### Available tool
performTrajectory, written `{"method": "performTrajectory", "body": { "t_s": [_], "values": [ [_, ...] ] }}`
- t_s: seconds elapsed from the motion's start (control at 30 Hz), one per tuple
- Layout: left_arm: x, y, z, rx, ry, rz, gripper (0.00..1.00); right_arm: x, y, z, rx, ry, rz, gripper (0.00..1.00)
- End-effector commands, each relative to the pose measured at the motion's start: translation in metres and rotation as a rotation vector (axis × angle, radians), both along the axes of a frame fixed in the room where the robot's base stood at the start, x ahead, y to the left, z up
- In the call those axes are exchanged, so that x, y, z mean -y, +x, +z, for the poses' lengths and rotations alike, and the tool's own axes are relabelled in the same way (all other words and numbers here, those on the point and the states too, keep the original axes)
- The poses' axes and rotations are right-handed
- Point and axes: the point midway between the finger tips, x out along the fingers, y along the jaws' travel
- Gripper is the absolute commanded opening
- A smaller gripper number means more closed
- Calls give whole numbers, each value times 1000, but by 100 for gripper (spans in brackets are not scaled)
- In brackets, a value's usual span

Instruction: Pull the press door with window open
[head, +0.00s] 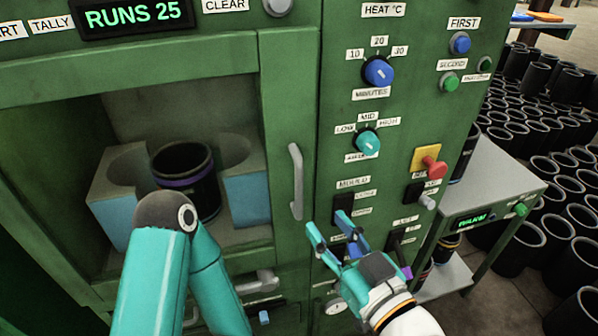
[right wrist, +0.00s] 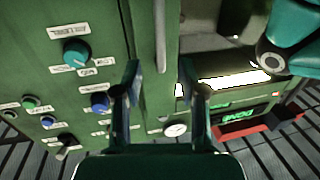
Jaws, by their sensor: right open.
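The press door (head: 287,85) is a green frame around a window and looks shut. Through the window a black sleeve (head: 186,170) with a purple band stands in a grey and blue block. The door's pale upright bar handle (head: 296,180) is on its right side. My right gripper (head: 340,238) is open and empty, below and to the right of the handle. In the right wrist view the handle (right wrist: 160,45) appears between the two open fingers (right wrist: 160,85), ahead of them and apart. My left arm crosses in front of the lower window; its gripper is out of the picture.
A control panel with knobs (head: 378,71), switches and a red button (head: 434,167) lies right of the door. A horizontal handle (head: 257,283) sits below the door. A grey side table (head: 497,175) and many black sleeves (head: 570,130) are at the right.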

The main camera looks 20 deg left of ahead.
Motion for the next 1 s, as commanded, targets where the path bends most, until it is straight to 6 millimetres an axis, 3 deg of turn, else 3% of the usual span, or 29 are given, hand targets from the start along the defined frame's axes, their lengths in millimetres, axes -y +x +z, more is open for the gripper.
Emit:
{"method": "performTrajectory", "body": {
  "t_s": [0.3, 0.5, 0.97, 1.0],
  "values": [
    [0, 0, 20, -1, 0, 0, 40, -49, 47, 2, 1, 1, 2, 41],
    [0, 0, 28, -1, 0, 0, 40, -68, 68, 2, 1, 1, -1, 41],
    [0, 0, 30, -1, 0, 0, 40, -77, 76, 0, 2, 2, 0, 41],
    [0, 0, 30, -1, 0, 0, 40, -77, 76, 0, 2, 2, 0, 35]
  ]
}}
